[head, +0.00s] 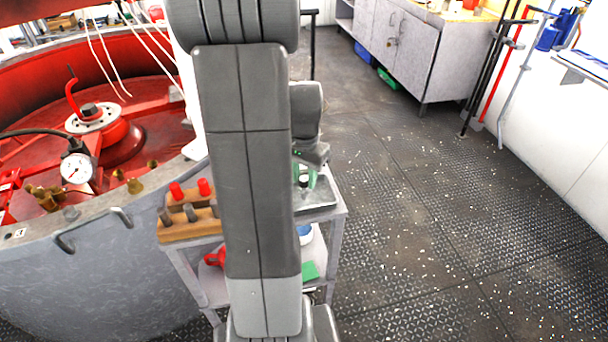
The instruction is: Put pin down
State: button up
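My arm runs down the middle of the head view and covers much of the cart behind it. Its wrist end shows to the right of the arm, and my gripper (313,157) is mostly hidden there, so its fingers and anything between them cannot be made out. No pin can be seen for sure in my gripper. Two red-topped pegs (176,190) and grey, stubby pieces stand at a wooden block (185,228) on the cart's left side. Whether one of these is the pin, I cannot tell.
The small grey cart (335,225) holds a metal tray (318,200) with a dark-capped item and green pieces near my wrist. A large round red-lined tank (110,290) with a gauge (76,168) stands left. The floor at right is open, up to a grey cabinet (412,55).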

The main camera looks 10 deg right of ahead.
aim_at(304, 179)
jog(key=shift+o, duration=1.4)
notch_tip(304, 179, up, 12)
jog(key=p, duration=0.1)
jog(key=shift+r, duration=0.2)
jog(key=shift+f, duration=0.15)
jog(key=shift+f+b, duration=0.3)
jog(key=shift+f, duration=3.85)
jog(key=shift+f, duration=0.1)
